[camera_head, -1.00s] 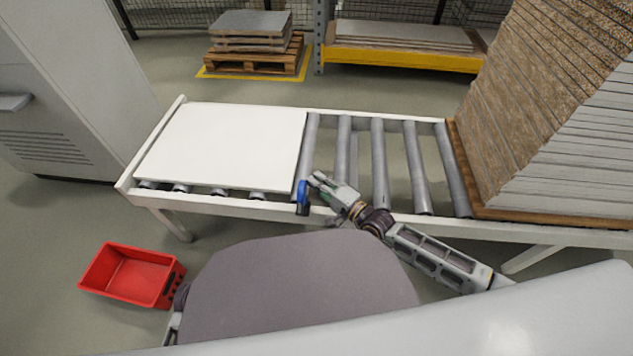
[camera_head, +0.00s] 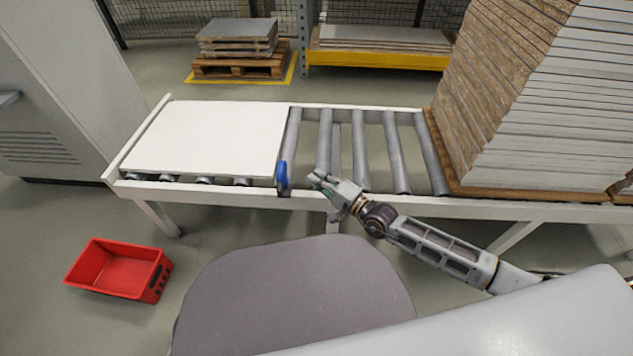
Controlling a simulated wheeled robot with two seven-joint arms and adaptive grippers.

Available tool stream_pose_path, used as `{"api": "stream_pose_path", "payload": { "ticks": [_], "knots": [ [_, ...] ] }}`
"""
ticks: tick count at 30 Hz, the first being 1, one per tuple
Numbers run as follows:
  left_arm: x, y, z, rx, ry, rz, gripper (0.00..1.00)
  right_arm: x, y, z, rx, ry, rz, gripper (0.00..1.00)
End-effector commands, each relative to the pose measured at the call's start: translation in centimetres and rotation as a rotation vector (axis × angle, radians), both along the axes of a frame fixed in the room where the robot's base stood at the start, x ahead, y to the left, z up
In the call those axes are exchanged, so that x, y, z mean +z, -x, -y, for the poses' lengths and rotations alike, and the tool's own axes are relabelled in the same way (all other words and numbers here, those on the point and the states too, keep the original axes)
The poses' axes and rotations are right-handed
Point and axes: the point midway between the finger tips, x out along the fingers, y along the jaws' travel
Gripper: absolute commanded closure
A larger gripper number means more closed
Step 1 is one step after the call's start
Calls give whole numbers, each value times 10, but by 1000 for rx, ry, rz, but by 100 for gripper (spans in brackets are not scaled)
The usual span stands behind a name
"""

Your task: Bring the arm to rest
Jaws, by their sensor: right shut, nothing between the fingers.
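My right arm comes in from the lower right. Its gripper (camera_head: 314,180) is shut and empty, over the near rail of the roller conveyor (camera_head: 450,208). A blue item (camera_head: 282,176) is at the near rail, just left of the gripper and apart from it. A white panel (camera_head: 205,138) lies flat on the left part of the rollers. My left gripper is not in view.
A tall stack of boards (camera_head: 540,110) stands on the conveyor's right end. A red bin (camera_head: 120,270) is on the floor at the lower left. A grey cabinet (camera_head: 50,110) stands at the left. A pallet with slabs (camera_head: 238,65) is at the back.

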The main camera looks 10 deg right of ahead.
Motion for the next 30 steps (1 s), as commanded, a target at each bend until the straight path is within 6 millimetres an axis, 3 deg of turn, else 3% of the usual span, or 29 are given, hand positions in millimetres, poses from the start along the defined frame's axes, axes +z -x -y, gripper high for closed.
{"api": "stream_pose_path", "payload": {
  "ticks": [20, 30],
  "knots": [
    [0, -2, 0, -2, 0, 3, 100, 0, -1, 1, 0, -4, -3, 100],
    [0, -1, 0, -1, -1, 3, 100, 3, -1, 1, -4, -150, -98, 100]
  ]
}}
